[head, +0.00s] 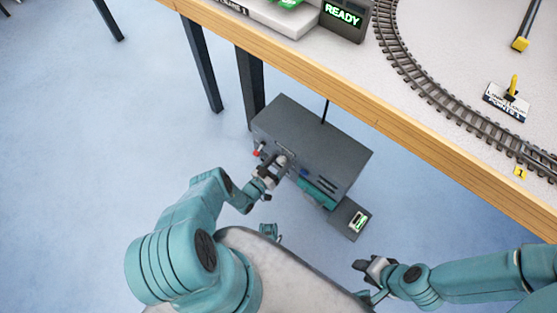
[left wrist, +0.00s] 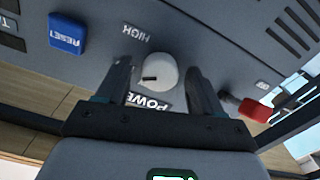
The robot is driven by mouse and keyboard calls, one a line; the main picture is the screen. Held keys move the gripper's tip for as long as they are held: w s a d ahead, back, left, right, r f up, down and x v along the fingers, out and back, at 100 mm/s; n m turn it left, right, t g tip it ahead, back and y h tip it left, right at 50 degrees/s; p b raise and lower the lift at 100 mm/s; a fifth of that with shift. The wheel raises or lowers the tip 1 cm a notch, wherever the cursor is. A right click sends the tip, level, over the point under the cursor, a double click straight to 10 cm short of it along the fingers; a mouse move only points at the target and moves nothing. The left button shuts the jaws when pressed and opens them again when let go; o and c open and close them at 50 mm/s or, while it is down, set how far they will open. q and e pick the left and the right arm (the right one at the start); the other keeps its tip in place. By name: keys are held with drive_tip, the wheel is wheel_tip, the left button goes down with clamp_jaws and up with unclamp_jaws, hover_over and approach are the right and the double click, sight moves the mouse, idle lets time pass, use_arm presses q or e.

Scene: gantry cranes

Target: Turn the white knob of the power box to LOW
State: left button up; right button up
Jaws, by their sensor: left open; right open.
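The dark grey power box (head: 318,140) stands below the table edge. In the left wrist view its white knob (left wrist: 160,70) shows between my open left fingers (left wrist: 158,88), with a short dark mark on its left part. The text there is upside down: a HIGH label (left wrist: 137,33) lies above left of the knob, a partly covered POWER label (left wrist: 148,101) below it. I see no LOW label. In the head view my left gripper (head: 274,170) is at the box's front. I cannot tell whether the fingers touch the knob. My right gripper (head: 368,268) is open and empty, away from the box.
A red switch (left wrist: 255,109) sits right of the knob and a blue RESET button (left wrist: 67,33) left of it in the left wrist view. A small unit with a green display (head: 357,221) stands beside the box. The wooden table edge (head: 330,92) runs above the box.

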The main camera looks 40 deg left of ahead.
use_arm(q)
drive_tip(key=shift+r, duration=0.1)
drive_tip(key=c, duration=0.9)
drive_tip(key=shift+c, duration=0.8)
drive_tip(key=shift+n, duration=0.3)
drive_tip(key=n+b, duration=0.3)
drive_tip(key=n, duration=0.8)
drive_tip(key=shift+a, duration=0.1)
drive_tip(key=shift+n, duration=0.3)
